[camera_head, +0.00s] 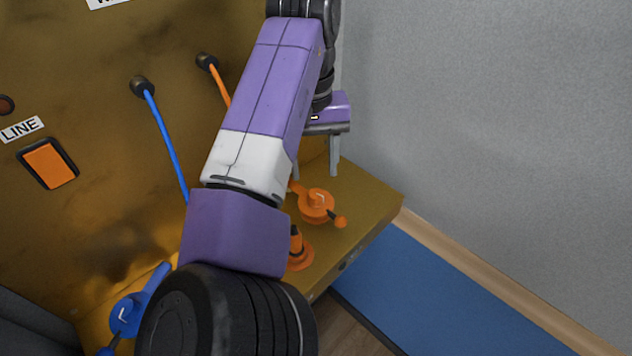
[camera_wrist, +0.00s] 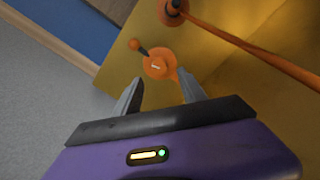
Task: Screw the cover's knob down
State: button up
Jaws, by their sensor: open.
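A round orange part (camera_head: 316,203) with a small pale mark on top lies on the brass ledge; it looks like the cover, but I cannot be sure. A dark pin with an orange ball knob (camera_head: 341,222) sticks out from its side. In the wrist view the round part (camera_wrist: 158,66) is ahead of the fingers, with the ball knob (camera_wrist: 134,44) to its upper left. My gripper (camera_head: 314,168) is open and empty above the ledge, pointing down near the round part. Its fingers (camera_wrist: 160,84) are apart from it. Any thread is too small to see.
An orange fitting (camera_head: 299,250) stands in front on the brass ledge (camera_head: 372,195). A blue part (camera_head: 126,314) is at lower left. Blue (camera_head: 168,140) and orange (camera_head: 219,86) hoses run from the back panel. A grey wall (camera_head: 480,120) is on the right.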

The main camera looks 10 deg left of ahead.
aim_at(316, 194)
notch_tip(316, 194, down, 7)
jog(key=shift+w+d+r+p, duration=0.1)
jog(key=shift+d+r+p, duration=0.05)
jog(key=shift+p, duration=0.4)
grip_shut()
